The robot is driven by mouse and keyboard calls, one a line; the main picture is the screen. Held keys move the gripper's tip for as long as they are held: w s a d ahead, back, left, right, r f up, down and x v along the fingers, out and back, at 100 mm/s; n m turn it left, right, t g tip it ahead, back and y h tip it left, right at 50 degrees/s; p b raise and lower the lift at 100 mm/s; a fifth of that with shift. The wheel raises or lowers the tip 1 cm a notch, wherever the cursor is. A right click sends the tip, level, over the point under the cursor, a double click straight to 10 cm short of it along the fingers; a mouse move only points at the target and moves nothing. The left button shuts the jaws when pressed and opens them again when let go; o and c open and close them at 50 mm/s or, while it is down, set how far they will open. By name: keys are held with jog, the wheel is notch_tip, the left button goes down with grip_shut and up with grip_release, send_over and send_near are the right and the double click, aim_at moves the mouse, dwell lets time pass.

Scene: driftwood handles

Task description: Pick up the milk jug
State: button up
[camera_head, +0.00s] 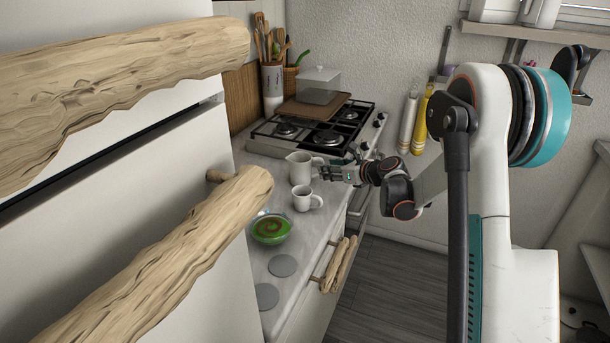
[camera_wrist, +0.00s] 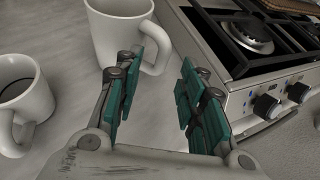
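The milk jug (camera_head: 299,167) is a white jug with a small spout, upright on the counter beside the stove. In the wrist view the jug (camera_wrist: 112,32) is at the top, with its handle towards my gripper. My gripper (camera_head: 328,171) is close to the jug's handle side. In the wrist view my gripper (camera_wrist: 158,78) is open and empty, with teal pads apart. The handle shows between and just beyond the fingertips. The left finger overlaps the jug's lower part; I cannot tell whether it touches.
A smaller white cup (camera_head: 302,199) stands near the jug, also at the wrist view's left edge (camera_wrist: 26,100). A green bowl (camera_head: 271,228) is nearer. The gas stove (camera_head: 322,133) adjoins the jug's spot. Driftwood handles (camera_head: 160,270) project from the cabinet at left.

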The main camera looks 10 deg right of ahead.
jog(key=x, duration=0.2)
jog(key=shift+w+f, duration=0.1)
jog(key=shift+w, duration=0.15)
jog(key=shift+c, duration=0.6)
grip_shut()
